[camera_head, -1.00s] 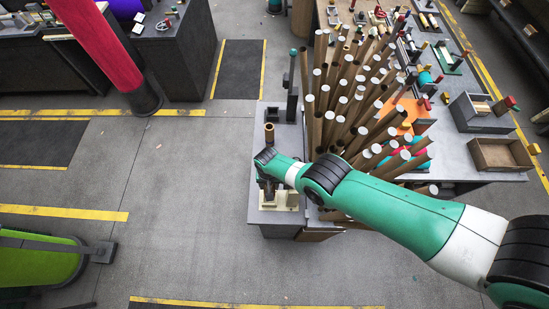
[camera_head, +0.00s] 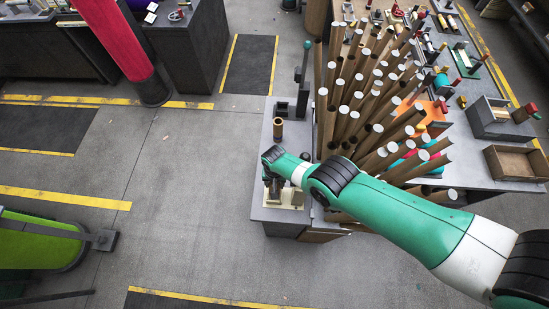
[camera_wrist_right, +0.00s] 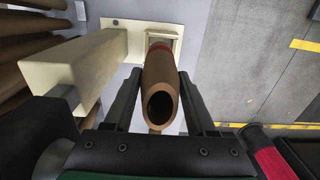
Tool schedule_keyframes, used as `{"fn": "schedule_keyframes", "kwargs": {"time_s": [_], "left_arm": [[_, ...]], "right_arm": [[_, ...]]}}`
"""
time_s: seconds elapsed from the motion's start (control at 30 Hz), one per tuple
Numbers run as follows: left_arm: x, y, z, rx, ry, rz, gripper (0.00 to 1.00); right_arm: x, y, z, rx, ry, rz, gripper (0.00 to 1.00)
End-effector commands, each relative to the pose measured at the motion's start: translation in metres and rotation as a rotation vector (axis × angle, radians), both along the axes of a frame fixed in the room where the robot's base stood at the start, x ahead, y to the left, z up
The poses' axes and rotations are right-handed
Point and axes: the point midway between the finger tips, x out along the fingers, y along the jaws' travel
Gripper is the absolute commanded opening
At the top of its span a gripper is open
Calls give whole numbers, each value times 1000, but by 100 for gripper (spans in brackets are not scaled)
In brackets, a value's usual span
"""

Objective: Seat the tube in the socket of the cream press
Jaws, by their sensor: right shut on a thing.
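The tube (camera_wrist_right: 160,85) is brown, with an open dark near end and a red band near its far end. My right gripper (camera_wrist_right: 160,100) is shut on it, one dark finger on each side. The cream press (camera_wrist_right: 80,75) has a long block at left and a flat plate. The tube's far end lines up with a raised cream socket (camera_wrist_right: 160,37) on the plate; whether it is inside is hidden. In the head view, my right gripper (camera_head: 276,188) is over the cream press (camera_head: 292,205), partly hidden by my arm. My left gripper is not in view.
A short brown cylinder (camera_head: 278,131) and a dark upright lever (camera_head: 303,75) stand behind the press. Clear floor lies left of the bench (camera_head: 260,160).

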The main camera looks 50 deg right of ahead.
Motion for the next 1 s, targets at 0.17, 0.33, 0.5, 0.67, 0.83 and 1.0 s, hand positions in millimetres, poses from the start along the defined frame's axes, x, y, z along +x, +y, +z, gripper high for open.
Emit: {"fn": "schedule_keyframes", "kwargs": {"time_s": [0.17,0.33,0.5,0.67,0.83,1.0], "left_arm": [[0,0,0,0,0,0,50],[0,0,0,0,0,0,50],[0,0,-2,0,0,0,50],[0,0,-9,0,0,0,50],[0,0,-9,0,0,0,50],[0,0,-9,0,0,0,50]], "right_arm": [[0,0,0,0,0,0,0],[0,0,0,0,0,0,0],[0,0,-2,0,0,0,0],[0,0,-9,0,0,0,0],[0,0,-9,0,0,0,0],[0,0,-9,0,0,0,0]]}}
